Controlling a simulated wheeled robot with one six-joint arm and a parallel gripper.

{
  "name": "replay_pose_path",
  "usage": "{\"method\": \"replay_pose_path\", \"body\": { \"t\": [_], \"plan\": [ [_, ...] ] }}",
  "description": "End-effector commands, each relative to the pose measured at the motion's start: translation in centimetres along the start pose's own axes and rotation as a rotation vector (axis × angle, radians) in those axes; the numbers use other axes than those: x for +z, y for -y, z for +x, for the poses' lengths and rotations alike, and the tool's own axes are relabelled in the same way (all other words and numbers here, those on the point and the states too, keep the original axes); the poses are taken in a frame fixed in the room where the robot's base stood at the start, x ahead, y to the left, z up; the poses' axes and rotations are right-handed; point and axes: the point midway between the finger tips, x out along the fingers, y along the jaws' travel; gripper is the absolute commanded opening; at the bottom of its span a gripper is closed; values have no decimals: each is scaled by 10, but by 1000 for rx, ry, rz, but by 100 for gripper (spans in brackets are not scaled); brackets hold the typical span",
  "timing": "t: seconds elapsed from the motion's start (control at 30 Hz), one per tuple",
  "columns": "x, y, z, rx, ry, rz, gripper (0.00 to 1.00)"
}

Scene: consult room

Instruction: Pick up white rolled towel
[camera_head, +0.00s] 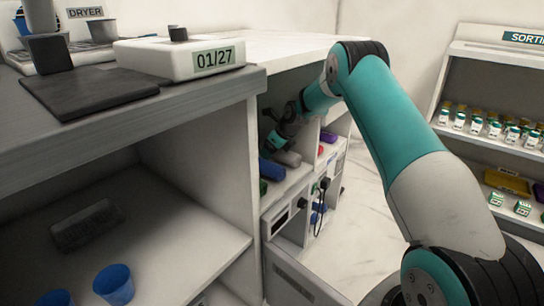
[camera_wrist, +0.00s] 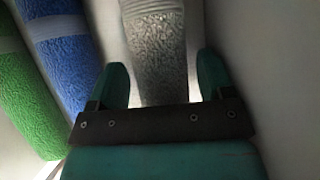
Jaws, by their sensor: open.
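The white rolled towel (camera_wrist: 155,40) looks grey in the shade of the wrist view, with a ribbed band near the top. It lies lengthwise between the two teal fingers of my gripper (camera_wrist: 163,64), which is open with a gap on each side of the roll. In the head view the towel (camera_head: 290,158) lies on a shelf inside the white cabinet, with my gripper (camera_head: 268,148) reaching in at its left end. My arm link hides part of the cabinet.
A blue roll (camera_wrist: 62,55) and a green roll (camera_wrist: 25,100) lie left of the towel in the wrist view. A pale wall (camera_wrist: 265,70) stands close on its right. In the head view, the cabinet's worktop (camera_head: 295,52) is above my gripper.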

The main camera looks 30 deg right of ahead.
Motion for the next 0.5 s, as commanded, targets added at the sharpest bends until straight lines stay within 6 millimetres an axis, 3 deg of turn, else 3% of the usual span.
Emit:
{"method": "replay_pose_path", "body": {
  "t": [0.2, 0.37, 0.5],
  "plan": [
    [0, 0, 0, 0, 0, 0, 74],
    [0, 0, 0, 0, 0, 0, 37],
    [1, 0, 0, 0, 1, -1, 36]
  ]
}}
